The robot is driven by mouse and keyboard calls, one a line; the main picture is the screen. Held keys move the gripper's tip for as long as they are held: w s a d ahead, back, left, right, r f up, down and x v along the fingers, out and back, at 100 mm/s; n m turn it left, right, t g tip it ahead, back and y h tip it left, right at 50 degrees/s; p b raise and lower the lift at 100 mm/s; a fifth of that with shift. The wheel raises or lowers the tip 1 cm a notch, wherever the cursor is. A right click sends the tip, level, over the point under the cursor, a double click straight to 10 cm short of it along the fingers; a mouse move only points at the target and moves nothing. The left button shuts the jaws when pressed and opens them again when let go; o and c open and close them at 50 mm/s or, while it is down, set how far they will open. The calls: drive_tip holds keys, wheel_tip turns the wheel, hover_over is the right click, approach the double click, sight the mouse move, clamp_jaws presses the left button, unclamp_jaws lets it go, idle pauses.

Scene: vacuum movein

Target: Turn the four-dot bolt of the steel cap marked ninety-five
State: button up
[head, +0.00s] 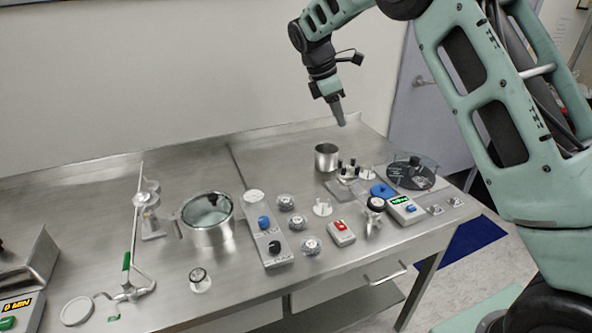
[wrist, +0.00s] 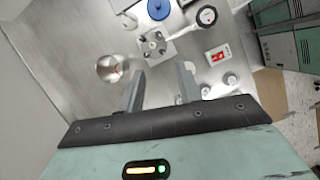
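A square steel block with several dark bolts on top stands on the steel bench, right of centre in the head view (head: 346,184). It also shows in the wrist view (wrist: 155,46), ahead of my fingers. It may be the steel cap; its ninety-five mark and the bolts' dots are too small to read. My gripper (head: 338,117) hangs well above the bench, over the area behind the block, touching nothing. In the wrist view my gripper (wrist: 160,86) has its two fingers apart with nothing between them.
A steel cup (head: 326,158) stands close behind the block. A blue disc (head: 382,191), a round gauge (head: 376,204) and a black disc under a clear cover (head: 412,174) are to its right. A red-faced box (head: 341,232) is in front. The bench behind the cup is clear.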

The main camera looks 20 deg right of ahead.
drive_tip(key=s+a+f+m+y+b, duration=0.1)
drive_tip(key=s+a+y, duration=0.1)
drive_tip(key=s+a, duration=0.6)
drive_tip(key=s+a+f+m+y+b, duration=0.1)
drive_tip(key=s+a+m, duration=0.1)
drive_tip(key=s+a, duration=0.6)
drive_tip(key=shift+s+a+f+m+t+y, duration=0.3)
drive_tip(key=shift+a+t+y, duration=0.1)
drive_tip(key=shift+a, duration=0.3)
